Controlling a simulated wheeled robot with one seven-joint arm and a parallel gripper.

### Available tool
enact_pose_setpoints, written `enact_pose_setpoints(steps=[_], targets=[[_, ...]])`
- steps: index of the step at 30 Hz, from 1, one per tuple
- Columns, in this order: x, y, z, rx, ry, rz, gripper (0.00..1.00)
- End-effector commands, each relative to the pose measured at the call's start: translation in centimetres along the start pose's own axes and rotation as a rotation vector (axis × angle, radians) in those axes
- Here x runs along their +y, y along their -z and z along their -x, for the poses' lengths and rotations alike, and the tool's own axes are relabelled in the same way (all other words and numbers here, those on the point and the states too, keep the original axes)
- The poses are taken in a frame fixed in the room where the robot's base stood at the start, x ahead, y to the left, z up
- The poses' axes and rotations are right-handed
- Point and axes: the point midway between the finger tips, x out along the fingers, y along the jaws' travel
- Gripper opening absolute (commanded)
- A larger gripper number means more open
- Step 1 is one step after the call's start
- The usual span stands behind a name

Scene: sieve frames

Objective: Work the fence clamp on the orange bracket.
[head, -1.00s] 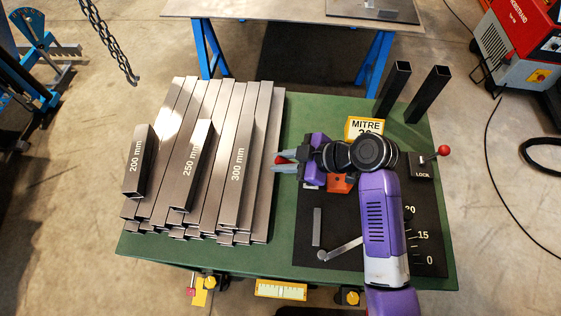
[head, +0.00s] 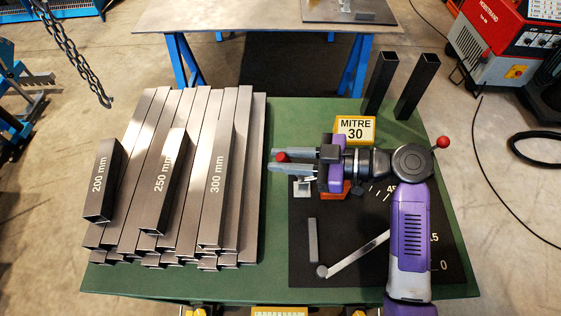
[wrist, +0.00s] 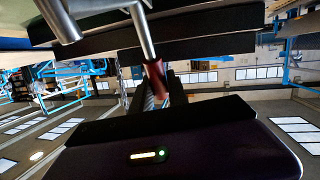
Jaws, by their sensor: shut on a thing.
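The orange bracket (head: 333,196) shows as a small piece on the black plate, mostly hidden under my wrist. The red clamp handle (head: 282,156) sits between the two grey fingers of my gripper (head: 279,161), which is shut on it. In the wrist view the red handle (wrist: 154,80) is on the end of a metal rod (wrist: 143,33), between the dark fingers of my gripper (wrist: 155,92). A small light metal part (head: 303,188) lies below the fingers. The rest of the clamp is hidden by my gripper and wrist.
Stacked steel tubes (head: 190,110) fill the green table's left side, close to my fingertips. The black angle plate (head: 345,235) carries a flat bar (head: 313,240) and a pivoted arm (head: 358,254). A yellow MITRE 30 sign (head: 355,129) and dark upright tubes (head: 382,80) stand behind.

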Motion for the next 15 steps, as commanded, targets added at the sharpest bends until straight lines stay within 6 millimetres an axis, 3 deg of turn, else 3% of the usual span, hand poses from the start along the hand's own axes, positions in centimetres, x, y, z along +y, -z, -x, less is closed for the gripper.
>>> enact_pose_setpoints(steps=[9, 10, 13, 15], targets=[[-0.02, -0.07, 0.07, 0.000, 0.000, -0.002, 0.00], [-0.02, -0.08, 0.07, 0.000, 0.000, -0.003, 0.22], [-0.01, -0.07, 0.06, 0.000, 0.000, -0.002, 0.41], [-0.01, -0.06, 0.05, 0.000, 0.000, -0.002, 0.41]])
